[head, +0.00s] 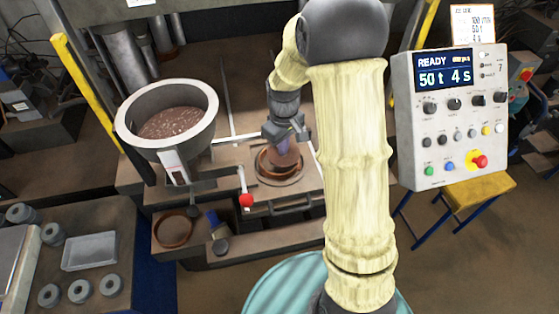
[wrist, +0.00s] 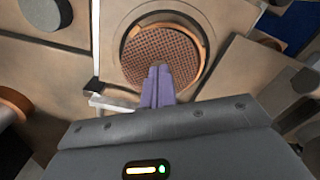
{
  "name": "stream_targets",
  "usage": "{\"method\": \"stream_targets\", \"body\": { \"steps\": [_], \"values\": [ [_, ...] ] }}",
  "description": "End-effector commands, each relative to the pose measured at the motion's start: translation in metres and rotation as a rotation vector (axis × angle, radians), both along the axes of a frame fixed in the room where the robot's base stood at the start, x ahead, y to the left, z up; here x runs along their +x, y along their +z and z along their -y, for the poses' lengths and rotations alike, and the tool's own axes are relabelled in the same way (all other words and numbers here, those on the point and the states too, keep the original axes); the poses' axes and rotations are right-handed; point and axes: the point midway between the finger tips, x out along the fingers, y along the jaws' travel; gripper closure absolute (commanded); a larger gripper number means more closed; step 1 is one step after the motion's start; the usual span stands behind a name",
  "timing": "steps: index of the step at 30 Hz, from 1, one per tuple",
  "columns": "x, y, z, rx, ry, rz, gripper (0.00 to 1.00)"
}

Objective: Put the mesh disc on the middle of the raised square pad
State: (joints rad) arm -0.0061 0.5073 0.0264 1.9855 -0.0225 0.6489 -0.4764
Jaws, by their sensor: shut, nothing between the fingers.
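The mesh disc (wrist: 160,50) is a dark reddish-brown round with a fine grid. In the wrist view it lies inside a tan-orange ring (wrist: 200,35). The ring and disc sit about the middle of a flat tan pad (wrist: 113,30); its raised height is hard to judge. My gripper (wrist: 159,68) has its two purple fingers together, empty, in front of the disc's near part. I cannot tell whether the fingertips touch it. In the head view my gripper (head: 284,156) is just over the brown ring (head: 262,163), and the fingers hide most of the disc.
A large grey pot (head: 205,98) of brown grains stands left of the pad. A red-knobbed lever (head: 246,200) is close in front. A tray with a brown round (head: 173,229) lies lower left. A control box (head: 452,120) reading READY stands right.

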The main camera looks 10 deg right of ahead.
Motion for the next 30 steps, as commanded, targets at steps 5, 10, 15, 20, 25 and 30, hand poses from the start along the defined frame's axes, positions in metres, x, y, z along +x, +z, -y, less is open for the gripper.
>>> {"method": "stream_targets", "body": {
  "steps": [5, 10, 15, 20, 25, 30],
  "values": [
    [0.0015, -0.0015, -0.0039, 0.003, 0.002, 0.001, 1.0],
    [0.0013, -0.0018, -0.0039, 0.002, 0.002, 0.0, 1.0],
    [0.0014, -0.0019, -0.0043, 0.003, 0.002, -0.001, 1.0],
    [0.0026, -0.0023, -0.0061, 0.003, 0.003, -0.001, 1.0],
    [0.0043, -0.0029, -0.0086, 0.003, 0.003, -0.001, 1.0],
    [0.0058, -0.0036, -0.0111, 0.003, 0.004, -0.001, 1.0]
  ]
}}
